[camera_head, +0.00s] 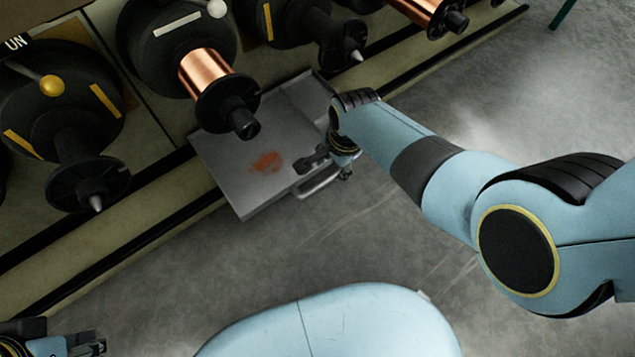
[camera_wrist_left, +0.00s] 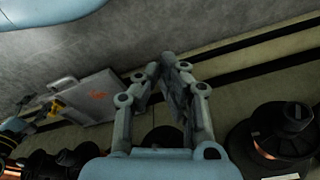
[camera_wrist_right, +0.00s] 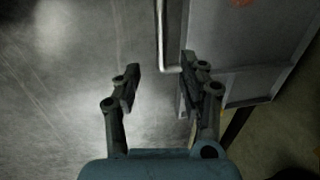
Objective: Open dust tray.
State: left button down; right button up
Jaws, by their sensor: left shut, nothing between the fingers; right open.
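The dust tray (camera_head: 235,190) is a flat grey metal tray sticking out from under the spool rack, with a rust-red patch on it. Its pale bar handle (camera_head: 321,184) is on the side facing away from the rack. My right gripper (camera_head: 322,163) is open at the handle. In the right wrist view, the handle end (camera_wrist_right: 162,35) appears between the fingers (camera_wrist_right: 158,72), with one finger beside the tray edge (camera_wrist_right: 245,104); contact cannot be told. My left gripper (camera_head: 98,346) is at the lower left corner, shut and empty, away from the tray (camera_wrist_left: 85,92).
Black spools on spindles line the rack above; a copper-wound spool (camera_head: 207,72) overhangs the tray. A spindle with a pointed tip (camera_head: 92,185) juts out at left. A dark rail (camera_head: 120,248) runs along the rack base. The grey floor (camera_head: 330,245) in front is clear.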

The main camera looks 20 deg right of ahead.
jog(key=b, duration=0.4)
send_over(326, 181)
jog(key=s, duration=0.2)
notch_tip(326, 181, down, 6)
jog(key=r, duration=0.1)
jog(key=f+b, duration=0.1)
jog(key=f, duration=0.1)
jog(key=w+f+b, duration=0.1)
jog(key=f, duration=0.1)
jog(key=shift+w, duration=0.2)
jog(key=shift+w+f+b, duration=0.1)
jog(key=shift+f+b, duration=0.3)
jog(key=shift+b, duration=0.25)
pick_arm(q)
jog(key=w+d+f+t, duration=0.1)
jog(key=w+f+t, duration=0.2)
jog(key=t, duration=0.4)
jog(key=shift+w+d+f+h, duration=0.25)
jog(key=shift+w+d+h, duration=0.1)
jog(key=shift+w, duration=0.45)
pick_arm(e)
jog(key=shift+w+f, duration=0.1)
jog(key=shift+f, duration=0.2)
grip_shut()
